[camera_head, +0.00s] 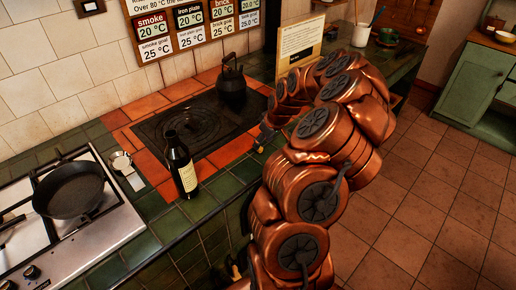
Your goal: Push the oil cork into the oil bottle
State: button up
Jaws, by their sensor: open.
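The dark oil bottle (184,172) with a cream label stands upright on the green tiles at the front edge of the counter, beside the orange tile border. Its neck points up, and I cannot make out the oil cork at its mouth or elsewhere. My gripper (264,137) is small and partly hidden behind my copper arm, to the right of the bottle and apart from it, near the right side of the hearth. It is open, and I see nothing held in it.
A black kettle (232,84) stands on the back right of the dark hearth plate (172,124). A frying pan (70,191) sits on the white stove (108,226) at left. A small pale round item (121,162) lies left of the bottle. A sign (298,46) stands behind my arm.

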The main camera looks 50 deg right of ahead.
jog(key=shift+w+f+p, duration=0.9)
jog(key=shift+f, duration=0.05)
jog(key=shift+p+x, duration=0.35)
jog(key=shift+x, duration=0.9)
jog(key=c, duration=0.8)
jog(key=shift+c, duration=0.2)
jog(key=shift+r, duration=0.2)
